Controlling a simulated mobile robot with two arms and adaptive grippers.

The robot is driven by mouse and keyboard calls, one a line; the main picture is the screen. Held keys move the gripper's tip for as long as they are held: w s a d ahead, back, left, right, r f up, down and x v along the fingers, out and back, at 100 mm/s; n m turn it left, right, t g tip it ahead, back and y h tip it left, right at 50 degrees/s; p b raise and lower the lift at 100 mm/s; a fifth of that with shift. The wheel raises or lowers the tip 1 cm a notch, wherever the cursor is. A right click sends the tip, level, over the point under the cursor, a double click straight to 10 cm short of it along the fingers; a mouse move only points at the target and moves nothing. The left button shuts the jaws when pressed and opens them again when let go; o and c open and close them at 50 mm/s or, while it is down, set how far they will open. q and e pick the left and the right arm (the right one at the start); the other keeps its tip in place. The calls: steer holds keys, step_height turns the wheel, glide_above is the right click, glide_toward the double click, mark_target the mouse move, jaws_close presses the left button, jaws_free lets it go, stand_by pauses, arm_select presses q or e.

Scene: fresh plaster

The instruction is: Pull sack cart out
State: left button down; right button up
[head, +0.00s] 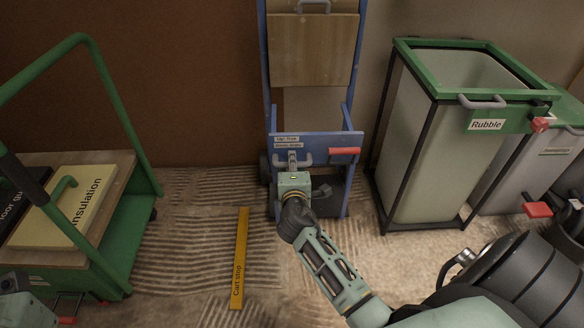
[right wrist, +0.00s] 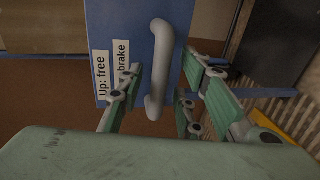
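The blue sack cart (head: 356,140) stands upright against the wall, with wooden boards (head: 312,50) on it. Its blue panel has a grey handle (head: 305,160), a red lever (head: 344,151) lying about level, and a label (head: 287,141); "Up: free" and "brake" are readable in the right wrist view. My right gripper (head: 292,163) is at the grey handle. In the right wrist view its fingers (right wrist: 160,98) stand apart on either side of the handle (right wrist: 158,65), with visible gaps. A grey-green part of my left arm shows at the lower left corner; its fingers cannot be made out.
A yellow "Cart stop" strip (head: 239,258) lies on the ridged floor in front, left of my right arm. A green trolley (head: 118,255) with an "Insulation" package (head: 70,207) stands left. A green-rimmed "Rubble" bin (head: 420,160) stands close right, another bin (head: 520,175) beyond.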

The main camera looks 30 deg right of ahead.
steer(key=shift+w+d, duration=0.1)
steer(key=shift+w, duration=0.05)
steer(key=shift+c, duration=0.5)
jaws_close()
